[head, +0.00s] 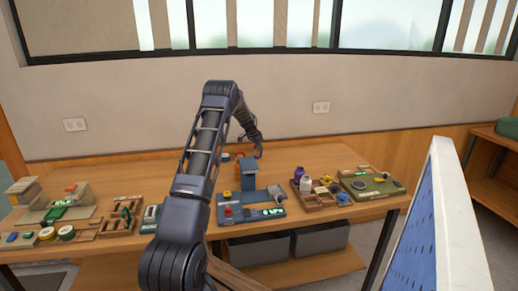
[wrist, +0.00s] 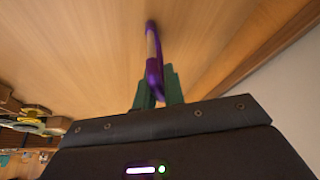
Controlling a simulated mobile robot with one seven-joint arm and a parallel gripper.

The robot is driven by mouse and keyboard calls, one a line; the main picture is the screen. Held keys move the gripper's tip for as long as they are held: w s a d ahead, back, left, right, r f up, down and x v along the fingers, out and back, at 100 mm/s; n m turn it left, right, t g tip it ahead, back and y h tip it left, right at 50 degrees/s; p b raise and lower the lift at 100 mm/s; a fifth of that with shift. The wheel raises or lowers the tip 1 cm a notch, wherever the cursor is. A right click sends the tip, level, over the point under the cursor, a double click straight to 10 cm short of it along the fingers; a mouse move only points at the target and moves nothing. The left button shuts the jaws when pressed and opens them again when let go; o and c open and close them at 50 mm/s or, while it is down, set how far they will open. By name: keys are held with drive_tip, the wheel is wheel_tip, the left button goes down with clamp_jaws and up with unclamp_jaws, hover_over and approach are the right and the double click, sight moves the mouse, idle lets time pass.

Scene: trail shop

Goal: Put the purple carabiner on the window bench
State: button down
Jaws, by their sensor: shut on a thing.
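The purple carabiner (wrist: 154,72) stands out between the green fingertips of my gripper (wrist: 159,92) in the wrist view. My gripper is shut on its near end. In the head view my gripper (head: 258,147) is over the back part of the wooden bench (head: 310,158) below the window, close to the wall. The carabiner is only a small speck there. The bench's bare wood (wrist: 85,50) fills much of the wrist view beneath the carabiner. I cannot tell whether the carabiner touches it.
A grey-blue device with a green display (head: 268,212) stands in front of my gripper. A wooden tray of small items (head: 318,202) and a green case (head: 372,185) are to its right. Several trays and tools cover the left. The bench's back strip is mostly clear.

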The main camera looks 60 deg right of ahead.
drive_tip(key=c, duration=1.5)
unclamp_jaws()
drive_tip(key=shift+f, duration=0.1)
